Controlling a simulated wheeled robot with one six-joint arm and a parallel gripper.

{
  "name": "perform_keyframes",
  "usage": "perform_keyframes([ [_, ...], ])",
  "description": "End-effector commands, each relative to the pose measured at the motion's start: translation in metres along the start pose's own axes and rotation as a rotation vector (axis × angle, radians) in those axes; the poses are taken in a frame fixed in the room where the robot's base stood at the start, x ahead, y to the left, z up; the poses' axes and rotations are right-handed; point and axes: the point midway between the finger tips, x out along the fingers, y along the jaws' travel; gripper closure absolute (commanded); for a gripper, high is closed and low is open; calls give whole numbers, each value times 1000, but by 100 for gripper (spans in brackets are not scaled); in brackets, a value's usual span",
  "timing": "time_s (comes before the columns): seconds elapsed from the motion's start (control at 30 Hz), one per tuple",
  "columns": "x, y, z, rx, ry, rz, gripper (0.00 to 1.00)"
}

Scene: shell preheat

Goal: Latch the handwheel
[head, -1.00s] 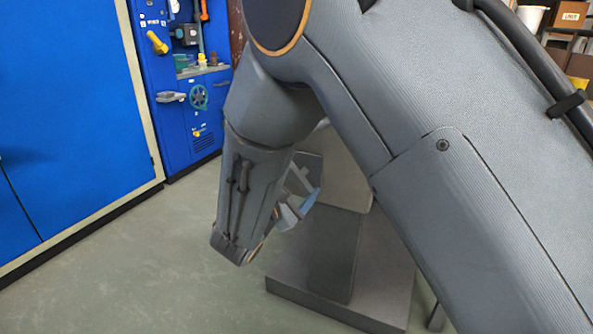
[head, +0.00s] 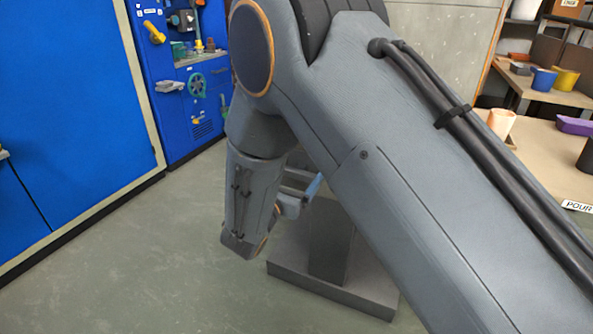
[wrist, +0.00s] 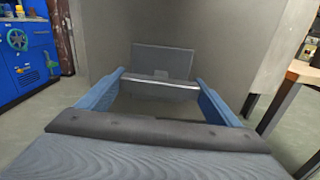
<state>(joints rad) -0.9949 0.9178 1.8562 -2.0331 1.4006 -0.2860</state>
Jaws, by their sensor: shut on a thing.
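The green handwheel (head: 197,85) is on the front of a blue cabinet (head: 185,130) at the upper left of the head view. It also shows small at the left edge of the wrist view (wrist: 18,39). My gripper (wrist: 159,78) is well away from the handwheel. Its two blue fingers stand apart, shut on a dark grey plate-like thing (wrist: 162,60) with a bright front edge. In the head view my arm hides most of my gripper; only a bit of blue finger (head: 313,187) shows. I cannot tell the handwheel's latch state.
A yellow handle (head: 153,32) and a small shelf (head: 169,86) stick out near the handwheel. A large blue panel (head: 75,100) fills the left. A table (head: 545,150) with cups is at the right. Grey floor (head: 150,260) is clear at front left.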

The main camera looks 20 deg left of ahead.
Motion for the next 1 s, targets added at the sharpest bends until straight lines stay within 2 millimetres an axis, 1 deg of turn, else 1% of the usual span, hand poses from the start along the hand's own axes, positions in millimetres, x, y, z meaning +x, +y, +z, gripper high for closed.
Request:
perform_keyframes([
  [0.23,0,0,0,-52,0,0,36],
  [0.67,0,0,0,-59,0,0,36],
  [0.7,0,0,0,-59,0,0,7],
  [0.73,0,0,0,-59,0,0,2],
  [0.77,0,0,0,-59,0,0,0],
  [1.0,-2,0,0,-58,0,0,0],
])
